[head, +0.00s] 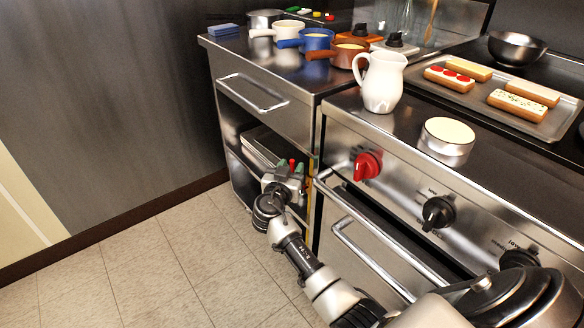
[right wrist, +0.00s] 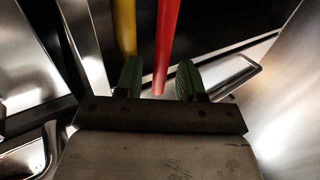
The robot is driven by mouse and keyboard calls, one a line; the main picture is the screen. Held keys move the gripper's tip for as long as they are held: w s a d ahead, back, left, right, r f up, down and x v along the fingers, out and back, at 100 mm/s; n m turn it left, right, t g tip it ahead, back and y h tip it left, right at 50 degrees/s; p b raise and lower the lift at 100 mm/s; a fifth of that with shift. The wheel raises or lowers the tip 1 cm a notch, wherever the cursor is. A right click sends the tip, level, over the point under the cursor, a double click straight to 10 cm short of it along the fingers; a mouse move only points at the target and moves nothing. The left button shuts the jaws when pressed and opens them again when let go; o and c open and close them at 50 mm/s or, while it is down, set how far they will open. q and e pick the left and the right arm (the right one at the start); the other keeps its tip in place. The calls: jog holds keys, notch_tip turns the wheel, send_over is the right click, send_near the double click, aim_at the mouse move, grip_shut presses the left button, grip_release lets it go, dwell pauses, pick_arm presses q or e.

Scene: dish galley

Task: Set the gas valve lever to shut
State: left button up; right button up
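The red lever (right wrist: 167,38) shows as a long bar in the right wrist view. Its near end lies between the two green fingertips of my right gripper (right wrist: 158,80), with a gap on both sides. The yellow pipe (right wrist: 124,28) runs beside it on the left. In the head view, my right gripper (head: 290,168) is low at the gap between the counter and the stove. A small bit of red shows between its fingers, and a strip of yellow is just right of it. The gripper is open. The valve body is hidden. My left gripper is not in view.
The stove front has a red knob (head: 367,165), a black knob (head: 438,212) and a long bar handle close to my right arm. A shelf with trays (head: 262,147) is behind the gripper. A white jug (head: 381,82) stands above. The tiled floor (head: 150,255) at left is clear.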

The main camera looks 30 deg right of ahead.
jog(key=shift+w+d, duration=0.25)
jog(key=shift+d, duration=0.15)
jog(key=shift+c, duration=0.3)
grip_shut()
